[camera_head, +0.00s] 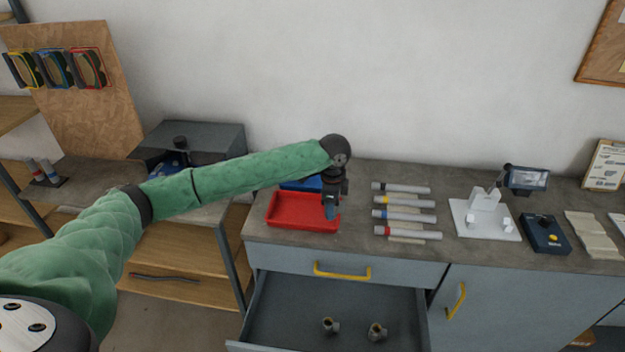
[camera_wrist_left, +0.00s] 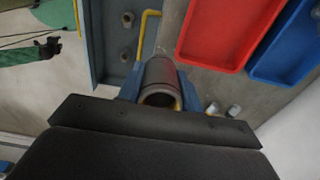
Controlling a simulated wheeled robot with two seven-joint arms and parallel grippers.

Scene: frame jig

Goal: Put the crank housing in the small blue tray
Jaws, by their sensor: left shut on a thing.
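My left gripper (camera_head: 331,211) is above the worktop, over the right end of the red tray in the head view. It is shut on the crank housing, a dark grey hollow cylinder (camera_wrist_left: 160,82) seen between the fingers in the left wrist view. The small blue tray (camera_head: 300,184) lies behind the red tray, partly hidden by my arm. The blue tray (camera_wrist_left: 290,48) also shows at the upper right of the left wrist view, apart from the gripper. My right gripper (camera_wrist_left: 50,48) shows small at the left of that view, its jaws unclear.
The red tray (camera_head: 290,212) lies in front of the blue one. Several marked tubes (camera_head: 405,215) lie to the right, then a white fixture (camera_head: 485,220). An open drawer (camera_head: 300,310) below holds two small fittings (camera_head: 377,331).

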